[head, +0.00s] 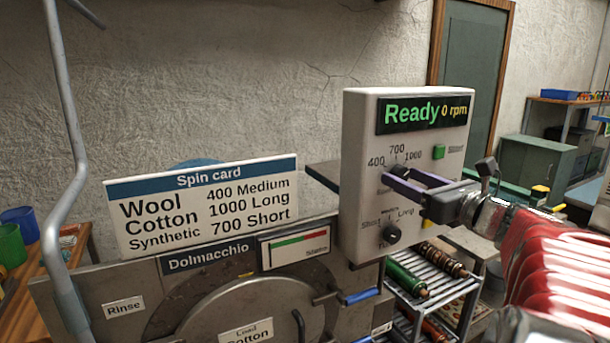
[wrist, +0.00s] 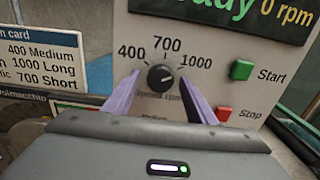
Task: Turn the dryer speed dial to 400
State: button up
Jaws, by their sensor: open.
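The dryer speed dial (wrist: 161,76) is a small dark round knob on the pale control panel (head: 361,130). The marks 400, 700 and 1000 run around its top from left to right. A faint light line shows on the knob, but I cannot tell for sure which mark it points at. My gripper (wrist: 160,80) is open, with one purple finger on each side of the dial. Contact with the knob cannot be told. In the head view the fingers (head: 398,174) partly cover the dial. The display (head: 426,113) reads "Ready 0 rpm".
A green Start button (wrist: 242,70) and a red Stop button (wrist: 224,113) sit right of the dial. A second dial (head: 391,233), marked Short to Long, is below. The spin card (head: 205,205) stands left of the panel and lists Wool 400 Medium, Cotton 1000 Long, Synthetic 700 Short.

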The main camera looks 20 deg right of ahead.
jog(key=shift+w, duration=0.15)
jog(key=c, duration=1)
jog(key=shift+a, duration=0.1)
jog(key=shift+c, duration=0.2)
